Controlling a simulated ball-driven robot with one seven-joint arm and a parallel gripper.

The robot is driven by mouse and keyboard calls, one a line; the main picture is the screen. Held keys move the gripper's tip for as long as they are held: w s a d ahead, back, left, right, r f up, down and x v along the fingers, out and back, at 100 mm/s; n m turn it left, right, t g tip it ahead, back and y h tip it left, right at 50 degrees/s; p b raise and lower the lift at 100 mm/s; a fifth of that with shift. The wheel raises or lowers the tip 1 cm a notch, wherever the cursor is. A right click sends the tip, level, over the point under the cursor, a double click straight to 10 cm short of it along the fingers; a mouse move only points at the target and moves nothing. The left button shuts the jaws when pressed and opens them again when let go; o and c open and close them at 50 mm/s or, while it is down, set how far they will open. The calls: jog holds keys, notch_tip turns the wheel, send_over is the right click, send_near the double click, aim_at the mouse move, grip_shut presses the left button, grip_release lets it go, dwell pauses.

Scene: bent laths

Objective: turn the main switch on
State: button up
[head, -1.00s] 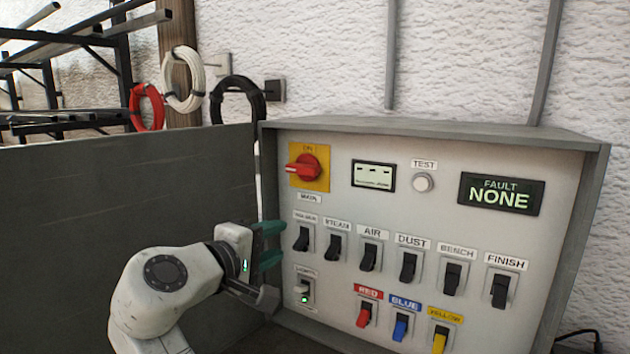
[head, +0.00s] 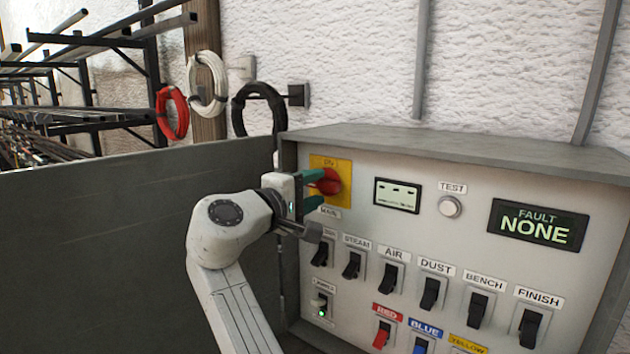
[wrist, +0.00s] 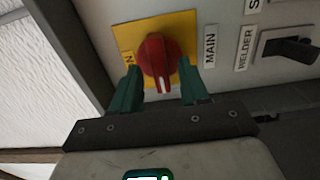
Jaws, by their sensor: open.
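The main switch is a red rotary knob (head: 331,182) on a yellow plate (head: 345,172), at the upper left of the grey panel. In the wrist view the red knob (wrist: 155,60) shows its white mark toward my gripper, turned a quarter away from the ON label (wrist: 128,58). My gripper (head: 317,189) is open in front of the switch. In the wrist view its green fingers (wrist: 164,82) stand on either side of the knob's near end. Whether they touch it, I cannot tell. The MAIN label (wrist: 210,45) is beside the yellow plate.
Below the knob is a row of black toggle switches (head: 390,278). Red (head: 382,334) and blue (head: 420,345) switches sit lower. The fault display (head: 538,224) reads NONE. A dark grey board (head: 130,240) stands left of the panel; cable coils (head: 207,82) hang behind.

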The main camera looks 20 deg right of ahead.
jog(key=shift+w+d, duration=0.3)
jog(key=shift+d, duration=0.1)
grip_shut()
